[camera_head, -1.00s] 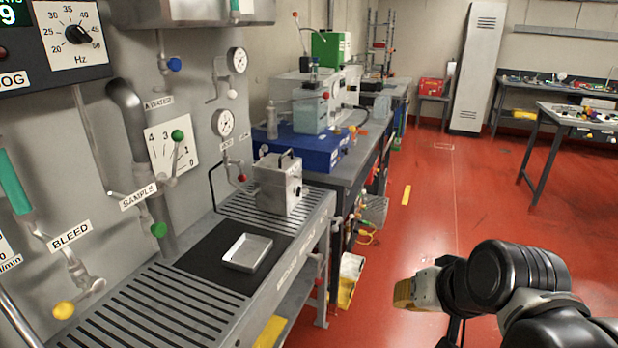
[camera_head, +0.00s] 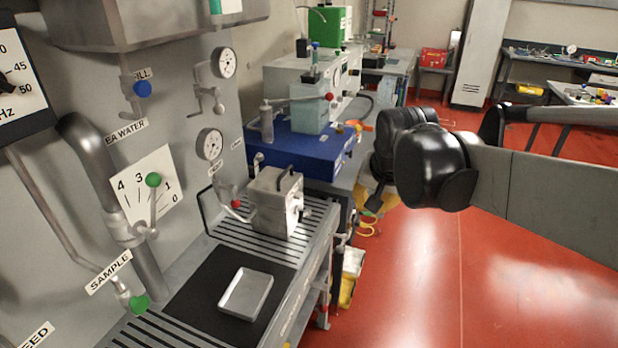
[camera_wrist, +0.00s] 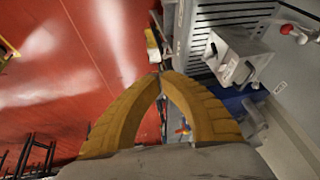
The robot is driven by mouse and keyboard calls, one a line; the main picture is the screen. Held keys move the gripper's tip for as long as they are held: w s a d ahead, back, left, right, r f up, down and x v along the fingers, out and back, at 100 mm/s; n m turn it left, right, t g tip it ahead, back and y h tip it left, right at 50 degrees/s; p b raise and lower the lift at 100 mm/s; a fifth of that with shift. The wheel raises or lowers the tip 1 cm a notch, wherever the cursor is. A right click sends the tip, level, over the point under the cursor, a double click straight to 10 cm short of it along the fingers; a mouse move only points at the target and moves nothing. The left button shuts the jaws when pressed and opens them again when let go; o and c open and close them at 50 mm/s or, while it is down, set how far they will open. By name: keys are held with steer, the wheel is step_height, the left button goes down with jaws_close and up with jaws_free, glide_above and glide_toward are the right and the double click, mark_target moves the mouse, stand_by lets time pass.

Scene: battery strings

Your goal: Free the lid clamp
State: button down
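A grey metal box (camera_head: 270,205) with a dark handle on its lid stands on the slatted bench against the grey panel. A clamp-like fitting (camera_head: 297,207) shows on its right face, too small to make out whether it is fastened. The box also shows in the wrist view (camera_wrist: 228,50), upper right, with the pale fitting (camera_wrist: 240,70) on its near side. My gripper (camera_wrist: 161,76) has two yellow fingers whose tips meet with nothing visible between them. It is apart from the box.
A shallow metal tray (camera_head: 246,293) lies on a black mat (camera_head: 201,300) in front of the box. A pipe with a red knob (camera_head: 236,203) runs beside the box's left. A blue unit (camera_head: 300,148) stands behind. Red floor (camera_head: 430,290) to the right is open.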

steer(key=w+a+m+g+p, duration=0.1)
steer(key=w+a+p, duration=0.5)
steer(key=w, duration=0.5)
steer(key=m+b, duration=0.1)
steer(key=m, duration=0.1)
glide_above(308, 215)
steer(key=s, duration=0.1)
steer(key=shift+g, duration=0.3)
steer(key=f, duration=1.5)
steer(key=shift+d+f, duration=0.25)
steer(key=shift+d, duration=0.05)
steer(key=shift+s+a+f+b, duration=0.2)
steer(key=shift+f+b, duration=0.1)
steer(key=shift+f, duration=0.1)
